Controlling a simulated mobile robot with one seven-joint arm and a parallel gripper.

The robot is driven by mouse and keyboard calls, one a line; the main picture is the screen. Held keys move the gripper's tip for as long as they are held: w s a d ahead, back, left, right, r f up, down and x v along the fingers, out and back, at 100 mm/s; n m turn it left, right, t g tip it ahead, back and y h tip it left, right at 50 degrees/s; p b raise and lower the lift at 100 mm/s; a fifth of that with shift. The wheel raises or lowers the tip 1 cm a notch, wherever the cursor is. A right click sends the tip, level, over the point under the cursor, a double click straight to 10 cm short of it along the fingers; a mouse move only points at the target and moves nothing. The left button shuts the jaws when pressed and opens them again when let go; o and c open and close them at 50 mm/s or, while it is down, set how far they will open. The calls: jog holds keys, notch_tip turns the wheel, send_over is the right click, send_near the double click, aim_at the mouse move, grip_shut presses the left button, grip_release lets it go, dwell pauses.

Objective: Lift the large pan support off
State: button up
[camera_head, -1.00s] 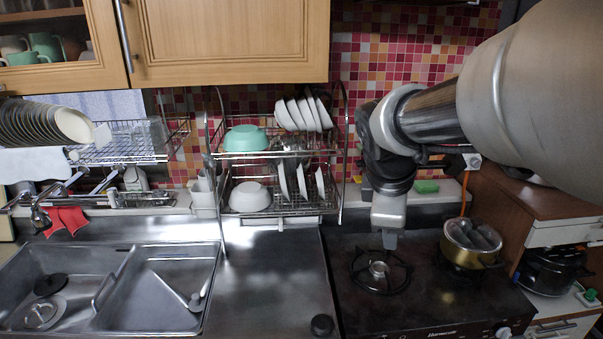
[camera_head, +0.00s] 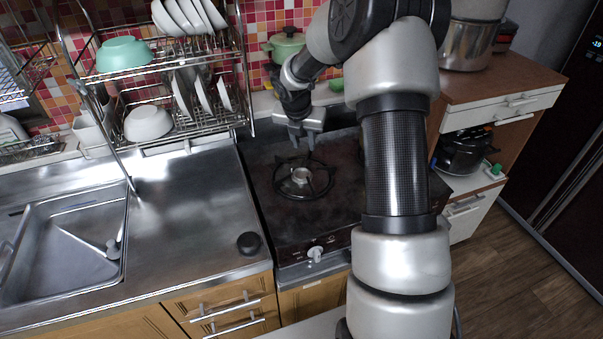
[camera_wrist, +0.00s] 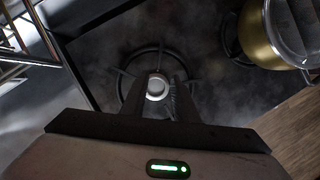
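The large pan support (camera_head: 283,178) is a dark round grate with prongs around a pale burner cap on the black stove. It also shows in the wrist view (camera_wrist: 158,49), lying flat around the burner, its near part hidden by my fingers. My gripper (camera_head: 302,142) points down above the back of the support. In the wrist view its two dark fingers (camera_wrist: 158,92) stand apart, with the burner cap showing between their tips and nothing held. Whether the fingertips touch the support cannot be told.
A gold pot (camera_wrist: 262,38) stands on the other burner; a second grate (camera_wrist: 229,38) shows beside it. The dish rack (camera_head: 190,130) stands to the left behind the steel counter. A black knob-like object (camera_head: 249,243) sits near the counter's front. A green pot (camera_head: 285,47) stands behind my gripper.

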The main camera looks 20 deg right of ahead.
aim_at(307, 157)
jog(key=x, duration=0.8)
jog(key=shift+w+d+f, duration=0.1)
jog(key=shift+w+f, duration=0.1)
jog(key=shift+w, duration=0.1)
grip_shut()
